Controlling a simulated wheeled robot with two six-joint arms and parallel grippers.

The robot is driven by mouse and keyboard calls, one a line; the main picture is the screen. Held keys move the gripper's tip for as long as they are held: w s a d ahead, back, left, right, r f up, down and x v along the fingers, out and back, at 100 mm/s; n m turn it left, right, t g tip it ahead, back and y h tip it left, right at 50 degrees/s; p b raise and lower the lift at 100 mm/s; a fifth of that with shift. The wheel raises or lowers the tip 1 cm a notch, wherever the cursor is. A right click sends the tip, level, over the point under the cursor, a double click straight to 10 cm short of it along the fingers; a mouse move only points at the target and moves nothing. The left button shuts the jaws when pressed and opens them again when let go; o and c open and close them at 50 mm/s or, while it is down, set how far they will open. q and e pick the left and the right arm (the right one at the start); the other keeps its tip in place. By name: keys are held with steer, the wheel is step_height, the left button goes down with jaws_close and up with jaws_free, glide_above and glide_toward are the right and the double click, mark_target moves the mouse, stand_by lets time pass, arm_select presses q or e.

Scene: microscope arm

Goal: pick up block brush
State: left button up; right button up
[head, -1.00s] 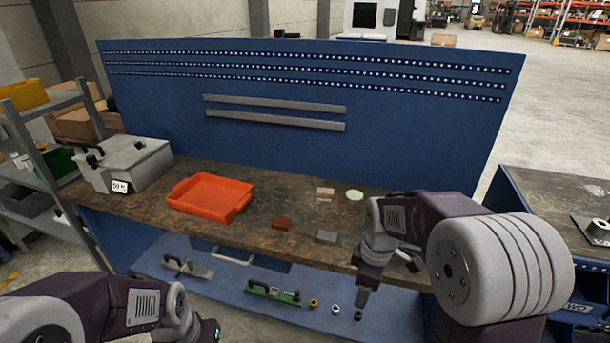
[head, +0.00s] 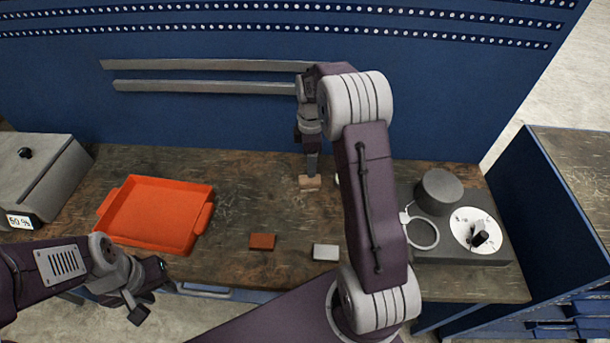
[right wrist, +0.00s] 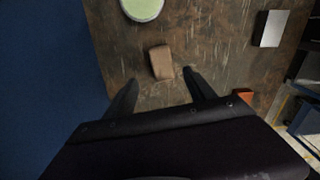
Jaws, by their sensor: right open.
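The block brush, a small tan wooden block (head: 309,182), lies on the brown worktop towards the back. It also shows in the right wrist view (right wrist: 161,62), just ahead of the fingertips and roughly between their lines. My right gripper (head: 311,172) points down right at the block in the head view; its two dark fingers are spread and empty in the right wrist view (right wrist: 160,82). The block stands apart from both fingers there. My left gripper (head: 146,296) is at the lower left, in front of the worktop's front edge; its finger opening is unclear.
An orange tray (head: 150,244) sits on the left, with a grey box (head: 40,180) beyond it. A red-brown block (head: 262,241) and a grey block (head: 326,252) lie near the front. A pale green disc (right wrist: 143,8) is close to the brush. A grey device (head: 490,255) stands right.

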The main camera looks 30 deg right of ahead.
mark_target(310, 180)
steer(key=shift+s+a+f, duration=0.1)
steer(key=shift+s+f, duration=0.5)
steer(key=shift+f, duration=0.2)
steer(key=f, duration=0.1)
steer(key=w+f, duration=0.1)
steer(key=shift+w+f, duration=0.2)
steer(key=shift+f, duration=0.1)
steer(key=f, duration=0.2)
steer(key=s+f+p, duration=0.1)
steer(key=f, duration=0.1)
steer(key=shift+f, duration=0.25)
steer(key=shift+w+f, duration=0.25)
steer(key=shift+s+r, duration=0.15)
steer(key=c, duration=1.1)
arm_select(q)
steer(key=shift+s+r, duration=0.1)
steer(key=shift+r, duration=0.35)
arm_select(e)
jaws_close()
